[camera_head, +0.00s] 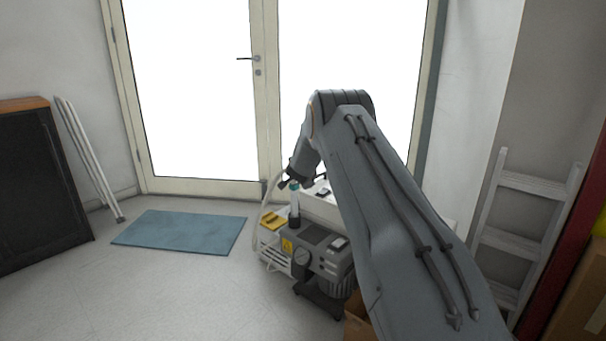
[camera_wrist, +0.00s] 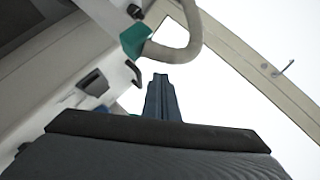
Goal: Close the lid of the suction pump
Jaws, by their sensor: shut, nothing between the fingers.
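The dental machinery stands on the floor at the centre of the head view. In front is a grey unit (camera_head: 318,248) with a yellow warning label and a round gauge. A white housing (camera_head: 322,208) is behind it, partly hidden by my arm. I cannot tell for sure which part is the suction pump's lid. My gripper (camera_head: 287,183) is shut and empty, above the machinery beside a teal-capped tube (camera_head: 294,200). In the wrist view, the shut fingers (camera_wrist: 161,98) point towards a hose (camera_wrist: 178,52) with a teal fitting (camera_wrist: 133,40). A white panel (camera_wrist: 60,105) with dark latches is at left.
A blue mat (camera_head: 180,231) lies on open floor left of the machinery. Glazed double doors (camera_head: 262,130) are behind. A dark cabinet (camera_head: 40,185) stands at left, and a white ladder (camera_head: 518,235) leans at right. A cardboard box (camera_head: 357,322) is near the machinery's front.

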